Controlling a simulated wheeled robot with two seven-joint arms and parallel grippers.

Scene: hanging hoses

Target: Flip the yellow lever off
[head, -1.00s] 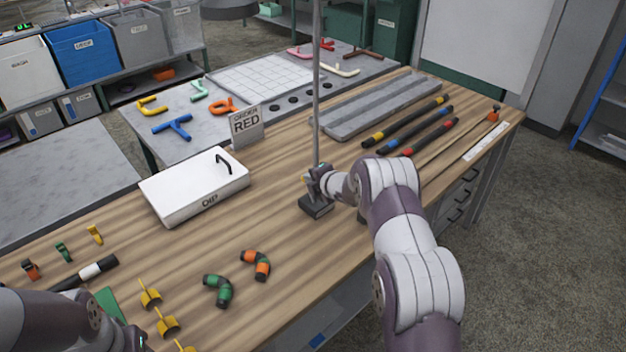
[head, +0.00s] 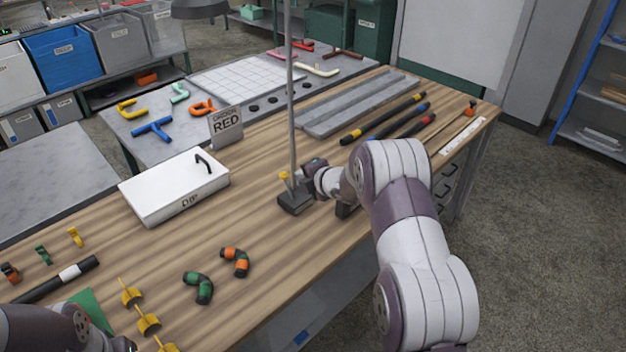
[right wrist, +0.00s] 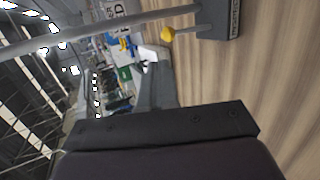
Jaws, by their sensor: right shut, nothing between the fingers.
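The yellow lever (head: 284,177) is a short stem with a round yellow knob on a dark base (head: 295,202) at the foot of a thin grey pole (head: 291,110). In the right wrist view, the yellow knob (right wrist: 168,34) is at the top centre, its stem running right to the labelled base (right wrist: 228,20). My right gripper (head: 306,172) is shut and empty, just right of the pole and a little apart from the knob. Only my left forearm shows at the bottom left.
A white box (head: 175,188) with a black handle stands left of the base. Green and orange hose pieces (head: 235,262) lie in front. A grey rail tray (head: 355,104) and several dark rods lie behind right. The wood around the base is mostly clear.

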